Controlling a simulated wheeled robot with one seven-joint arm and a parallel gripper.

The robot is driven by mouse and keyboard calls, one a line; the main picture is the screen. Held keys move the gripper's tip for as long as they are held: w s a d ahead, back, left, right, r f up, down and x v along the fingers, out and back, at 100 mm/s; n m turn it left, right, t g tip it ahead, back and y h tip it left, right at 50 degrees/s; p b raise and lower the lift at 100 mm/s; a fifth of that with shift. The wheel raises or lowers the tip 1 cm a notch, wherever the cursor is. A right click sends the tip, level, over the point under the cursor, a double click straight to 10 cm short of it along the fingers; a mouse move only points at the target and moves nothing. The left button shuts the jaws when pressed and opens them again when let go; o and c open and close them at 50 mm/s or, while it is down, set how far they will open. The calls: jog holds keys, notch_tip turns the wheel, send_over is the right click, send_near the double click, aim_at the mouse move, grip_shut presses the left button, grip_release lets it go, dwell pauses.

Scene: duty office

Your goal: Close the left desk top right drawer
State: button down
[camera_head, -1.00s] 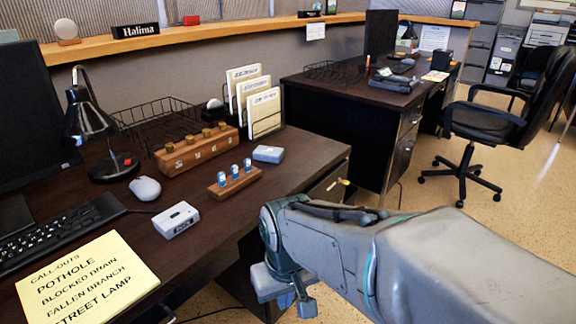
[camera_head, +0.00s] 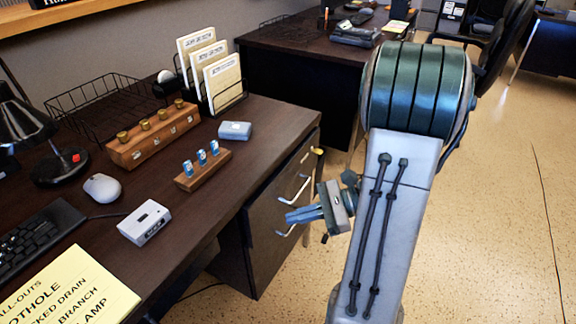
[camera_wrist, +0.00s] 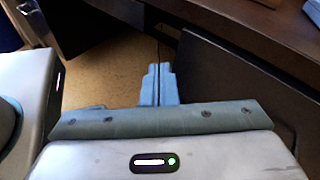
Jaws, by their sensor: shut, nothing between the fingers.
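The left desk (camera_head: 170,215) has a dark drawer unit (camera_head: 262,245) under its right end, with pale bar handles (camera_head: 297,188) on its front. The top right drawer (camera_head: 305,160) lies just under the desktop edge; I cannot tell how far it stands out. My gripper (camera_head: 290,216) is shut and empty. In the head view it lies in front of the drawer fronts, below the desktop; contact cannot be made out. In the wrist view my gripper's fingers (camera_wrist: 158,68) point away over the floor, with a dark brown panel (camera_wrist: 225,85) close on the right.
A wooden holder with blue-topped pieces (camera_head: 203,170), a blue-grey box (camera_head: 235,130) and a white device (camera_head: 145,222) lie on the desktop. A second desk (camera_head: 300,50) stands behind. Open floor (camera_head: 500,200) lies to the right.

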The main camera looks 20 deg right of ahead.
jog(key=w+d+m+t+h, duration=0.2)
jog(key=w+d+m+t, duration=0.1)
jog(key=d+m+t, duration=0.85)
jog(key=n+g+b, duration=0.2)
send_near(284, 170)
jog(key=shift+h, duration=0.3)
jog(key=x, duration=0.6)
jog(key=shift+w+a+r, duration=0.15)
jog(key=shift+a, duration=0.3)
